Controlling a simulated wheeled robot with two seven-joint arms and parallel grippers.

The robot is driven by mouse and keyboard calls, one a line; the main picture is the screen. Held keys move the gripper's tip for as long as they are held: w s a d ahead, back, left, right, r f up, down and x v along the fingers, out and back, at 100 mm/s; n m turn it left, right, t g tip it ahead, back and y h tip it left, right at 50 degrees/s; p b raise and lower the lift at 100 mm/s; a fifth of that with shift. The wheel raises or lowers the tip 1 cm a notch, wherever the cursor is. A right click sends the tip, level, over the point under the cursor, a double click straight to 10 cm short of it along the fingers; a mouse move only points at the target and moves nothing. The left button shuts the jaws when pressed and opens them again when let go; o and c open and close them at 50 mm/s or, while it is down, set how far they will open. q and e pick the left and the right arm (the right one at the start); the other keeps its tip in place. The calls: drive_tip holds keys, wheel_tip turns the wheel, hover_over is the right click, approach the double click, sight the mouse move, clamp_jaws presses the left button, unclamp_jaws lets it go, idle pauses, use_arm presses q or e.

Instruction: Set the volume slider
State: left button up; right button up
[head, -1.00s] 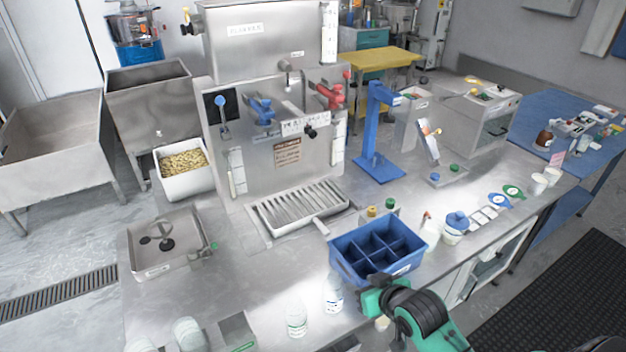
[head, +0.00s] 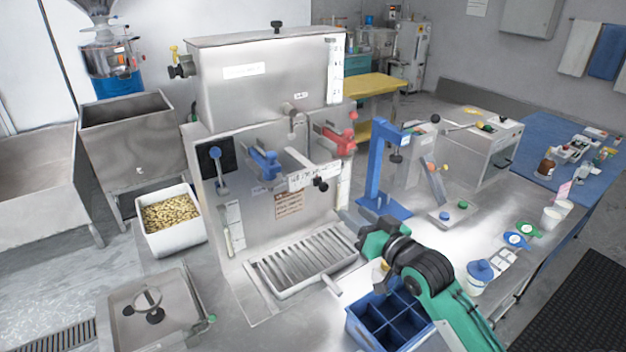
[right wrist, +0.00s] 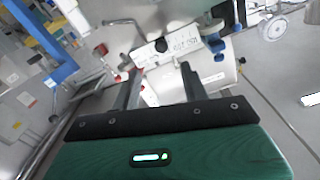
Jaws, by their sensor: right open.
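The steel dispensing machine (head: 250,170) stands at the centre of the head view. On its front a white scale plate (head: 300,178) carries a black knob (head: 320,184), which looks like the volume slider. The right wrist view shows the plate (right wrist: 180,48) and black knob (right wrist: 161,45) beyond the fingers. My right gripper (head: 350,222) is in front of the machine's lower right, below the knob and apart from it. Its two fingers (right wrist: 158,76) are open with nothing between them. My left gripper is out of view.
A red lever (head: 340,140) and a blue lever (head: 265,162) stick out above the plate. A drip grate (head: 300,268) lies below. A blue stand (head: 376,170) is to the right. A blue divided bin (head: 362,335) is under my right arm.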

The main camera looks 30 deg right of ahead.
sight(325, 188)
drive_tip(key=w+p, duration=0.1)
drive_tip(key=w, duration=0.2)
drive_tip(key=w+a+p, duration=0.1)
drive_tip(key=w+p, duration=0.1)
drive_tip(key=w, duration=0.2)
drive_tip(key=w+p, duration=0.1)
drive_tip(key=w, duration=0.3)
drive_tip(key=shift+w+a+r, duration=0.15)
drive_tip(key=shift+a+r, duration=0.15)
drive_tip(key=shift+r, duration=0.05)
drive_tip(key=shift+w+a+f+p, duration=0.1)
drive_tip(key=shift+w+p, duration=0.2)
drive_tip(key=shift+w, duration=0.35)
drive_tip(key=shift+w+f, duration=0.1)
drive_tip(key=shift+w, duration=0.1)
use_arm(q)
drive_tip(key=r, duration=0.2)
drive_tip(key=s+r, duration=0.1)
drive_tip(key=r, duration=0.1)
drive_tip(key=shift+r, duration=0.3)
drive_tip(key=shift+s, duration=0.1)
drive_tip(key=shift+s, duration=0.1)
use_arm(e)
clamp_jaws()
